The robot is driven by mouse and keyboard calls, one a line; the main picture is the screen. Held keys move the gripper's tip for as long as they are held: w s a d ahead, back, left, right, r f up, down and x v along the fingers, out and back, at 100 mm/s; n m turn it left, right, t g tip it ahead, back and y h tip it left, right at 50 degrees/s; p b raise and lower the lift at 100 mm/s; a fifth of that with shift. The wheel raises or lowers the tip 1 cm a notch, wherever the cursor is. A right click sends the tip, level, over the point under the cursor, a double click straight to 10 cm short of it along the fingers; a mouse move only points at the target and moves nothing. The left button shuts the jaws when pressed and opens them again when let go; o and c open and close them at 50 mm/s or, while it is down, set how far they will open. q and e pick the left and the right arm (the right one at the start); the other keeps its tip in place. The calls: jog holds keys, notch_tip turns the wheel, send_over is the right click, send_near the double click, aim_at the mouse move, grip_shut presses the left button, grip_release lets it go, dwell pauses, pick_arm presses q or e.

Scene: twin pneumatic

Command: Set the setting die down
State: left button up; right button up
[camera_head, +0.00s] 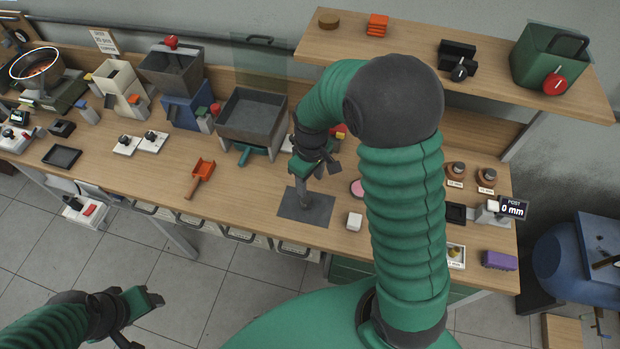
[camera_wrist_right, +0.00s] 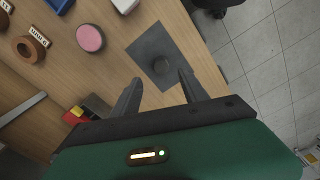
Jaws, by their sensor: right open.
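The mat also shows in the head view (camera_head: 318,212), near the bench's front edge.
A shelf (camera_head: 480,70) overhangs the back right.

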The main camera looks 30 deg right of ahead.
pick_arm(q)
jog(key=shift+w+d+f+b, duration=0.1)
jog(key=shift+w+f+b, duration=0.1)
jog(key=shift+f+b, duration=0.5)
pick_arm(e)
jog(key=s+a+r+m+t, duration=0.2)
jog(key=s+a+m, duration=0.1)
jog(key=s+a, duration=0.4)
jog(key=shift+s+a, duration=0.35)
jog(key=shift+s, duration=0.05)
pick_arm(q)
jog(key=shift+s, duration=0.25)
pick_arm(e)
jog(key=shift+s+r, duration=0.1)
jog(key=shift+s, duration=0.15)
pick_arm(q)
jog(key=shift+w, duration=0.1)
pick_arm(e)
jog(key=shift+w+a, duration=0.1)
jog(key=shift+w, duration=0.05)
